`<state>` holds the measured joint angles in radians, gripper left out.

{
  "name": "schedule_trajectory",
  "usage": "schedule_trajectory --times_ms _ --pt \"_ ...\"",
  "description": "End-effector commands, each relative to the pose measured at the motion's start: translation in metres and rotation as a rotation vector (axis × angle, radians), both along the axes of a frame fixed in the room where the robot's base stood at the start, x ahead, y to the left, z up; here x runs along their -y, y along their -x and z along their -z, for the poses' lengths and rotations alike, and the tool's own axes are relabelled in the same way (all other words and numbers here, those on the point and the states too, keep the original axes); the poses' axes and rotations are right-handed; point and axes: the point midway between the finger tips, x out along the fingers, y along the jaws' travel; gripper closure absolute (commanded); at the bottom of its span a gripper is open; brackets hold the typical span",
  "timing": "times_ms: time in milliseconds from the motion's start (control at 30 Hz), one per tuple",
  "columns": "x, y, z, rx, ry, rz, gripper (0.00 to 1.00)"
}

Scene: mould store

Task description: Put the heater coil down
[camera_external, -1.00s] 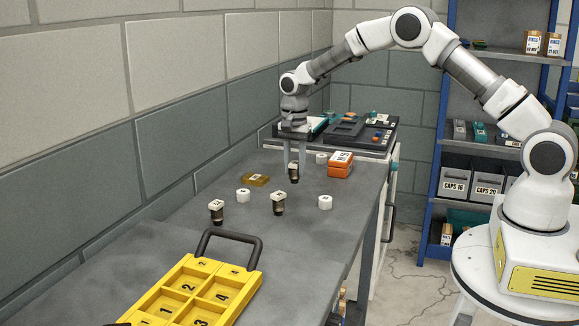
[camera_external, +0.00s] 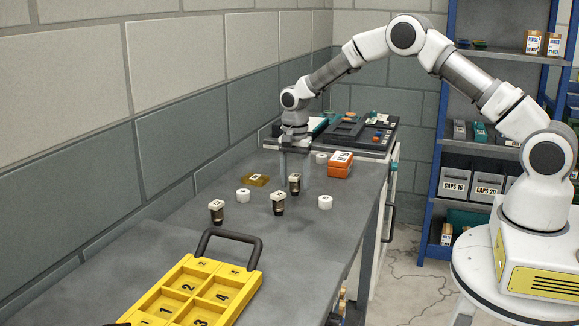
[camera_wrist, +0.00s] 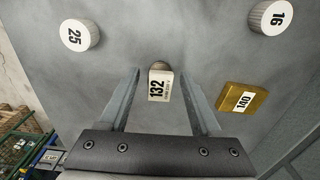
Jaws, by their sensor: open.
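The heater coil appears to be the dark, brass-banded cylinder with a white label top (camera_external: 295,178) standing upright on the grey bench (camera_external: 330,225). In the wrist view its label reads 132 (camera_wrist: 160,86). My gripper (camera_external: 294,174) is above and around it with the jaws open. In the wrist view the two fingers of my gripper (camera_wrist: 160,76) stand on either side of the coil, with a gap on each side. Its lower body is mostly hidden from the wrist camera.
Two similar labelled cylinders (camera_external: 278,204) (camera_external: 216,212) stand nearer the camera. White round caps (camera_external: 325,202) (camera_external: 243,195) and a brass block (camera_external: 256,179) lie around. A yellow numbered tray (camera_external: 190,290) is at the front.

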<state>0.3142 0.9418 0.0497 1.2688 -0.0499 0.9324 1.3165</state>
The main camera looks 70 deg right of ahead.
Motion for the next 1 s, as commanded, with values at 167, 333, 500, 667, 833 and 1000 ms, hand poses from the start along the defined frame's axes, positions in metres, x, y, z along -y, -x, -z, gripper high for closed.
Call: schedule_trajectory --times_ms 167,333,500,667,833,1000 --pt "0.0 0.0 -0.005 0.001 0.0 0.0 0.35" --pt "0.0 -0.001 -0.031 0.005 0.002 -0.001 0.35" --pt "0.0 -0.001 -0.069 0.004 0.001 -0.001 0.35" --pt "0.0 0.0 -0.1 0.003 0.001 0.0 0.35" --pt "0.0 -0.001 -0.119 0.002 0.001 -0.001 0.35" --pt "-0.007 0.005 -0.139 0.015 0.004 -0.042 0.35"
